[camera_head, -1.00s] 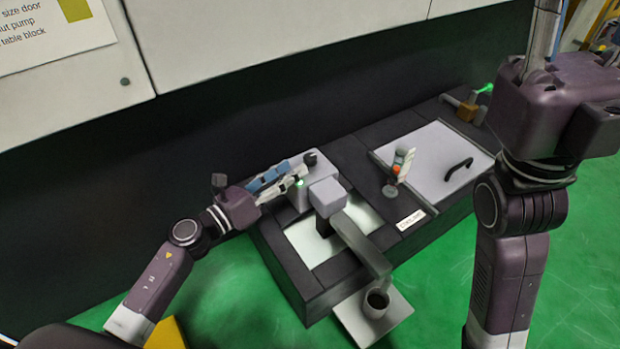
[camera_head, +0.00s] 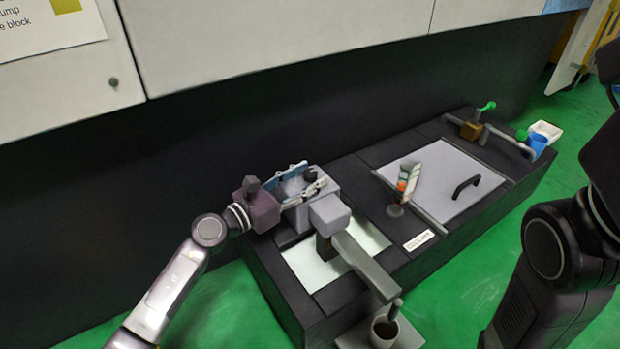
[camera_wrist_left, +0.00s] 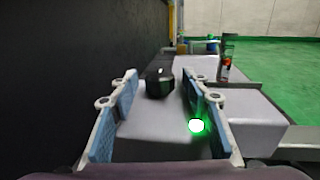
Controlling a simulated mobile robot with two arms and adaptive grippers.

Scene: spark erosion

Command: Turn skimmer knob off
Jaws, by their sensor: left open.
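The skimmer knob (camera_head: 311,174) is a black knob on top of the light grey skimmer box (camera_head: 329,211). My left gripper (camera_head: 300,178) reaches over the box from the left, open. In the left wrist view the knob (camera_wrist_left: 159,82) lies ahead, between the two blue-padded fingers of the gripper (camera_wrist_left: 162,84), with a gap on both sides. A green light (camera_wrist_left: 196,125) glows on the box by the right-hand finger. My right arm shows at the right edge in the head view, but its gripper is out of the picture.
A dark wall (camera_head: 130,190) runs close behind the box. A grey arm (camera_head: 365,265) leads from the box to a cup (camera_head: 384,329) at the front. To the right are an orange-and-white part (camera_head: 407,177), a lid with a black handle (camera_head: 465,186) and green-handled valves (camera_head: 486,107).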

